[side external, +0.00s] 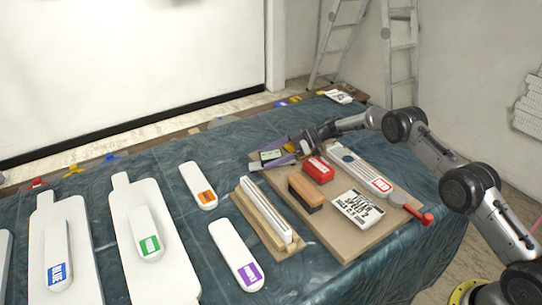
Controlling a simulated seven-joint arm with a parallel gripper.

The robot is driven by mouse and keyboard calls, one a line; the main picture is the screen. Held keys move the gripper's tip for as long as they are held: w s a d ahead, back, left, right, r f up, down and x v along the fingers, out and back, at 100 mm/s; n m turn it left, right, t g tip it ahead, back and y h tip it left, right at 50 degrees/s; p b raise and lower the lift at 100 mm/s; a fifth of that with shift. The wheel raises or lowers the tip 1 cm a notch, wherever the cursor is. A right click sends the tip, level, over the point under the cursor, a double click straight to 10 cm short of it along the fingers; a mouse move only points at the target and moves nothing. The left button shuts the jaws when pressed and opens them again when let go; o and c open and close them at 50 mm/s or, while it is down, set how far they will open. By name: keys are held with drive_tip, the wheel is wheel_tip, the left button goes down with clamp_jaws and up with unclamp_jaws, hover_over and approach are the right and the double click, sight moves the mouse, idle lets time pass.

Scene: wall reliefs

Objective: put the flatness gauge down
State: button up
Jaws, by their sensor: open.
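A small dark device with a pale green face, which looks like the flatness gauge (271,155), sits at the far left corner of the wooden board (343,244). My gripper (277,156) reaches in from the right, low over that corner. Its purple-tinted fingers are open and appear to be on either side of the gauge. Whether a finger touches the gauge is too small to tell. The gauge looks level and at board height, and its underside is hidden.
The board also carries a red block (318,170), a brush (306,193), a long grey tool with a red label (360,170), a white printed packet (357,208) and a red-handled tool (413,210). A white-edged rack (265,215) stands left. White labelled pieces (236,256) cover the cloth further left.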

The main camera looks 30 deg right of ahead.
drive_tip(key=shift+s+d+r, duration=0.1)
drive_tip(key=shift+d+r, duration=0.2)
drive_tip(key=shift+r, duration=0.05)
drive_tip(key=v, duration=1.1)
drive_tip(key=shift+d+r, duration=0.1)
drive_tip(key=shift+r, duration=0.05)
